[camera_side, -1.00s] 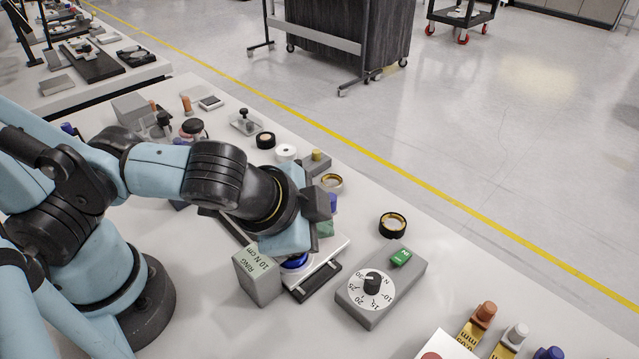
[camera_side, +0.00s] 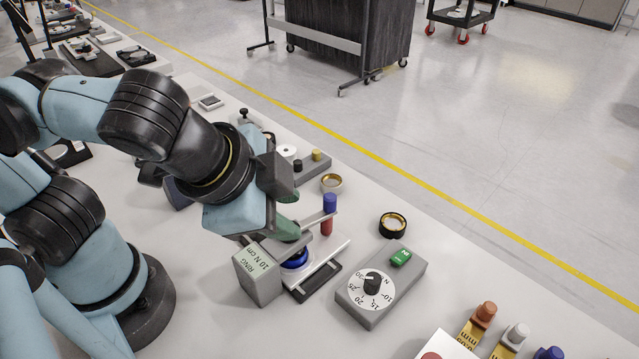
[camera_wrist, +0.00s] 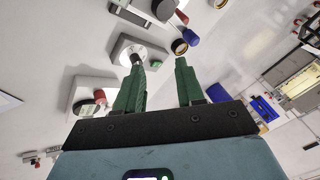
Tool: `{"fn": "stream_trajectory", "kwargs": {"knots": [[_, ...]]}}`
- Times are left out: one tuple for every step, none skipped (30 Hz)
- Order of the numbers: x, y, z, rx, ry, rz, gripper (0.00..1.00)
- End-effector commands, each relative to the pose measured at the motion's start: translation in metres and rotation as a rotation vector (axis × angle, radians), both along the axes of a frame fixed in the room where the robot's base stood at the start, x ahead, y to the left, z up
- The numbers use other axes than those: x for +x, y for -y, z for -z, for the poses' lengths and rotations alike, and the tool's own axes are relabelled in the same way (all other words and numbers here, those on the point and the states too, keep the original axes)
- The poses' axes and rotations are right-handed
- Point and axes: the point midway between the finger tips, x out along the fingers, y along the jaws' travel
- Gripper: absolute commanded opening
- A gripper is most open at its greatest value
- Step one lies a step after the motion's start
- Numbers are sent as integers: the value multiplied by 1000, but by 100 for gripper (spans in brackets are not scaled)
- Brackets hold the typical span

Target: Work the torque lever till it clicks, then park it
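The torque lever (camera_side: 312,220) is a grey bar over a blue ring (camera_side: 294,261) on a pale plate. Its upright handle (camera_side: 329,205), blue above and red below, stands clear of my gripper. My gripper (camera_side: 288,213) is left of the handle, with a gap between. In the wrist view, the green fingers of my gripper (camera_wrist: 158,77) are spread and nothing shows between their tips. The lever's inner end is partly hidden behind my gripper. A grey block (camera_side: 258,276) labelled RING 10 N cm stands beside the ring.
A grey dial box (camera_side: 350,305) with a black knob and green display stands right of the lever. A black ring with a gold inside (camera_side: 393,223) lies behind it. Orange, white and blue knobs stand at front right. The table between is bare.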

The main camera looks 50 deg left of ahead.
Motion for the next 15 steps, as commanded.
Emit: {"fn": "stream_trajectory", "kwargs": {"knots": [[3,-9,5,-1,-42,-12,46],[4,-13,9,-4,-71,-9,47],[4,-19,13,-13,-111,-4,47],[5,-23,17,-24,-138,-1,47],[5,-27,19,-35,-165,5,47],[6,-32,23,-54,-198,13,47],[6,-35,25,-71,-220,21,47],[7,-38,26,-90,-238,28,47],[8,-41,28,-119,-258,39,47],[9,-44,29,-141,-270,47,47],[11,-46,29,-165,-279,56,47],[12,-49,30,-198,-286,67,47],[14,-51,30,-224,-289,76,47],[16,-54,29,-251,-288,85,47],[19,-57,28,-286,-283,96,47]]}}
